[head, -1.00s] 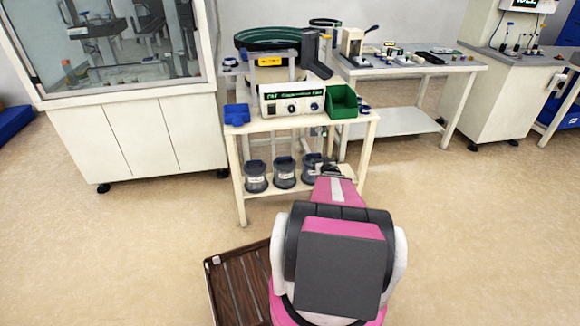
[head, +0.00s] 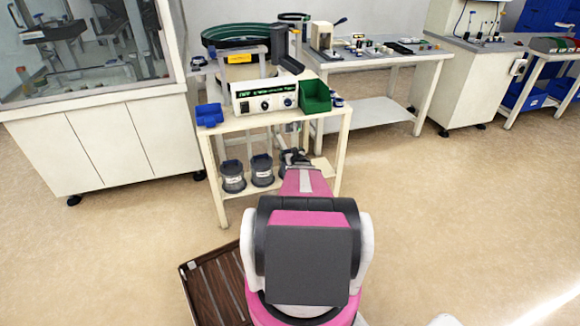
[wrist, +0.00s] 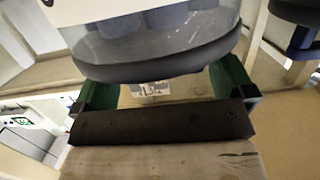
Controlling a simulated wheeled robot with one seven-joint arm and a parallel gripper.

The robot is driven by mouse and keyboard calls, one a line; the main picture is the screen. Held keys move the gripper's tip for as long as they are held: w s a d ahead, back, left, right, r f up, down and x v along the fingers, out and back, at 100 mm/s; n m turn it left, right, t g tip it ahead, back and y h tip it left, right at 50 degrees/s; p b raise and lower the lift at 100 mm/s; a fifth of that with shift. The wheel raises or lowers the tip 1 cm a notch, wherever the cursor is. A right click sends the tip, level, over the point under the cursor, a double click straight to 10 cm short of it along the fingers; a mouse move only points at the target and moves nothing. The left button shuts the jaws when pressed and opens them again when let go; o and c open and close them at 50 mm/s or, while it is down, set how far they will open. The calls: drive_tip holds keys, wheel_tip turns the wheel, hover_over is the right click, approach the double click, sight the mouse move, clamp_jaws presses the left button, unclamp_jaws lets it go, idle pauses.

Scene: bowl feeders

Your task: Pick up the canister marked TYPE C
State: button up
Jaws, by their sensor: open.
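Grey canisters with white labels stand on the lower shelf of a cream cart: one at the left (head: 232,177), one in the middle (head: 262,170). The labels are too small to read, so I cannot tell which is TYPE C. My gripper (head: 294,158) is at the shelf, right of the middle canister, and largely covers the third spot. In the wrist view, a clear-walled canister with a dark rim (wrist: 165,68) fills the top, close up. My gripper's green fingers (wrist: 165,88) are apart, near its two sides; whether they touch it I cannot tell.
The cart's upper shelf (head: 235,123) is above my gripper and holds a control box (head: 264,98), a green bin (head: 315,96) and a blue bin (head: 209,115). A brown slatted tray (head: 222,283) lies on the floor at left. Floor to the right is clear.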

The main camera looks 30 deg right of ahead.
drive_tip(key=x, duration=0.3)
drive_tip(key=shift+w, duration=0.25)
drive_tip(key=c, duration=1.6)
drive_tip(key=shift+o, duration=0.2)
drive_tip(key=shift+r, duration=0.15)
